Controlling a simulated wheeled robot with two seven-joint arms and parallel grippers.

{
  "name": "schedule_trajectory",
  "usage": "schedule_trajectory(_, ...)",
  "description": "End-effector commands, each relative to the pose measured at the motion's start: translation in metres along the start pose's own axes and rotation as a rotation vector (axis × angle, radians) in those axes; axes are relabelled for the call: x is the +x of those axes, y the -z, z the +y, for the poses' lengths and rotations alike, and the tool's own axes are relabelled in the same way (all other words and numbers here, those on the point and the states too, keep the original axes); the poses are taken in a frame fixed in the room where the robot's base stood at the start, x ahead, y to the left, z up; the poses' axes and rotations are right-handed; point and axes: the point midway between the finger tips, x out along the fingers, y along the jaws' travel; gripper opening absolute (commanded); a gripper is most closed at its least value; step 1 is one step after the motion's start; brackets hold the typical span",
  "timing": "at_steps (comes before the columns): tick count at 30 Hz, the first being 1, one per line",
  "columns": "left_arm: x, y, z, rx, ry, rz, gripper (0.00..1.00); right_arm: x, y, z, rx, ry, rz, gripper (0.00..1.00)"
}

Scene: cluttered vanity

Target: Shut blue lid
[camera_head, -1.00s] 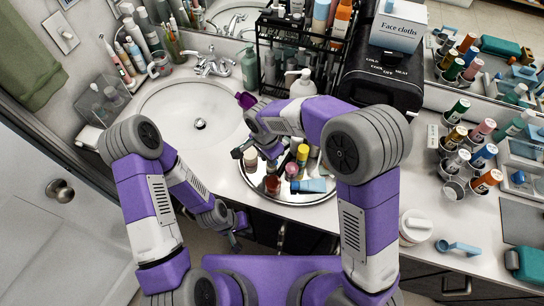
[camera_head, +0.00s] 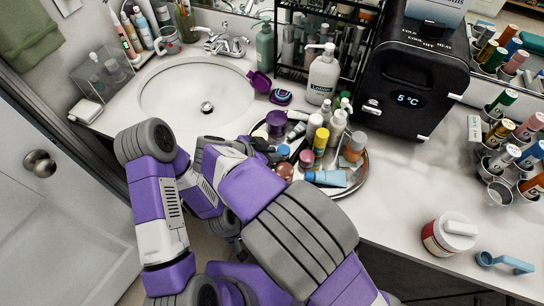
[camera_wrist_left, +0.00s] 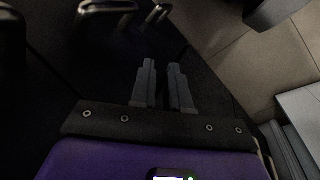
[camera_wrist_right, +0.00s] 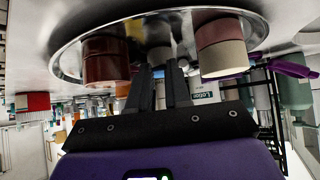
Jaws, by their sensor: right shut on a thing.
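Blue things in the head view are a light-blue tube (camera_head: 326,178) lying on the round tray, a small round blue-and-purple piece (camera_head: 281,97) by the sink, and a light-blue piece (camera_head: 505,262) at the right. I cannot tell which one has the lid. My right gripper (camera_head: 268,147) is at the tray's left side, partly hidden by my arm. In the right wrist view its fingers (camera_wrist_right: 165,75) are close together on something small and unclear, between a maroon jar (camera_wrist_right: 106,60) and a pink-and-white jar (camera_wrist_right: 221,48). My left gripper (camera_wrist_left: 161,68) is low, slightly open and empty.
The tray (camera_head: 360,182) is crowded with several bottles and jars. A purple piece (camera_head: 260,82) and a lotion bottle (camera_head: 323,76) stand behind it. A black mini fridge (camera_head: 415,78) is at the back. The counter right of the tray is clear up to a red-and-white jar (camera_head: 449,236).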

Motion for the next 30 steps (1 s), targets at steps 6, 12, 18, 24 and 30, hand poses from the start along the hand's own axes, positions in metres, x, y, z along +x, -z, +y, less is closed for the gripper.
schedule_trajectory(6, 0.003, 0.0, -0.001, 0.0, 0.0, 0.0, 0.16, 0.0, -0.002, 0.0, -0.001, 0.0, 0.016, 0.0)
schedule_trajectory(12, 0.003, 0.0, -0.001, 0.0, 0.0, 0.0, 0.16, 0.0, -0.001, 0.0, -0.001, 0.0, 0.015, 0.32)
schedule_trajectory(18, 0.002, 0.0, -0.001, 0.0, 0.0, 0.0, 0.16, 0.0, 0.0, 0.0, -0.001, 0.0, 0.015, 0.32)
schedule_trajectory(24, -0.005, 0.0, 0.002, 0.0, 0.0, 0.0, 0.16, -0.017, 0.017, -0.001, 0.002, 0.002, 0.014, 0.32)
schedule_trajectory(30, -0.017, -0.001, 0.006, 0.0, 0.0, 0.0, 0.16, -0.045, 0.046, -0.001, 0.002, 0.002, 0.014, 0.32)
